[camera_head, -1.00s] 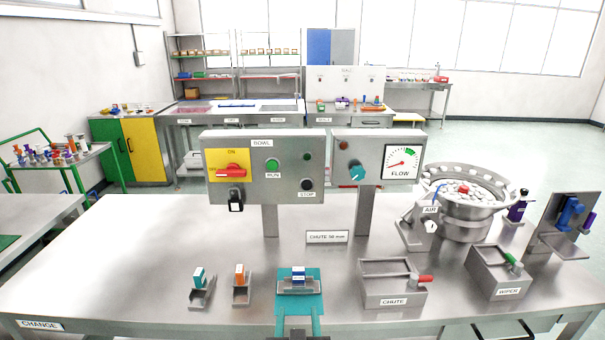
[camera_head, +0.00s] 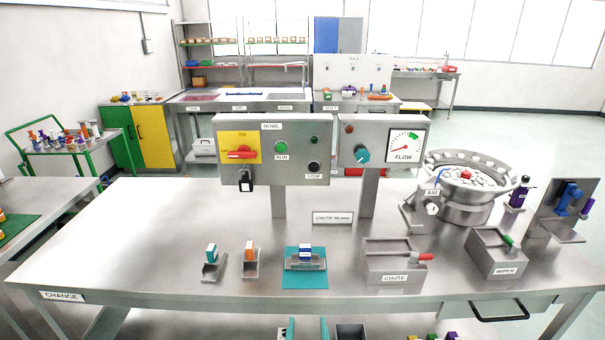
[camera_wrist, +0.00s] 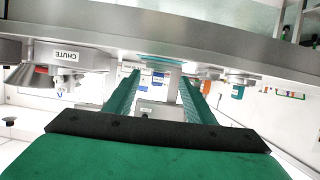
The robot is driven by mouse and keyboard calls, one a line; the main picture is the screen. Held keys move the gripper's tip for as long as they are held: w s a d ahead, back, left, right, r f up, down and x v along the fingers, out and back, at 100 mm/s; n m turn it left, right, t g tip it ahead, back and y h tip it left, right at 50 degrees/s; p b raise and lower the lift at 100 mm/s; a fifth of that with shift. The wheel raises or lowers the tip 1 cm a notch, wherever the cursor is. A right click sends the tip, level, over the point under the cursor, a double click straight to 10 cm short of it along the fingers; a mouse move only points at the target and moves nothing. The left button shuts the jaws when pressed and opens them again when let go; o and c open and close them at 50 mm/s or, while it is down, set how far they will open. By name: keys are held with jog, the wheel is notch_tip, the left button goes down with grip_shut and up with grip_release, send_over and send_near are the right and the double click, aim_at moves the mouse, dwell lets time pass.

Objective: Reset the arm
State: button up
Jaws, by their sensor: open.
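The wrist view also shows my gripper (camera_wrist: 157,92), with two long green fingers spread and empty. The rest of my arm is out of the head view. On the bench above the gripper, a blue-and-white block (camera_head: 305,252) sits in a metal holder on a teal mat (camera_head: 305,282). The gripper is apart from both.
An orange block (camera_head: 250,249) and a teal block (camera_head: 211,251) sit in small holders to the left. The chute box (camera_head: 394,266) and wiper box (camera_head: 494,254) stand to the right. A bench drawer handle (camera_head: 499,317) juts out at lower right.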

jog(key=s+f, duration=0.6)
jog(key=s, duration=0.7)
jog(key=s+f, duration=0.5)
jog(key=s, duration=0.8)
jog(key=s+a+r+t, duration=0.1)
jog(key=s+r, duration=0.1)
jog(key=s, duration=0.7)
jog(key=shift+s, duration=0.4)
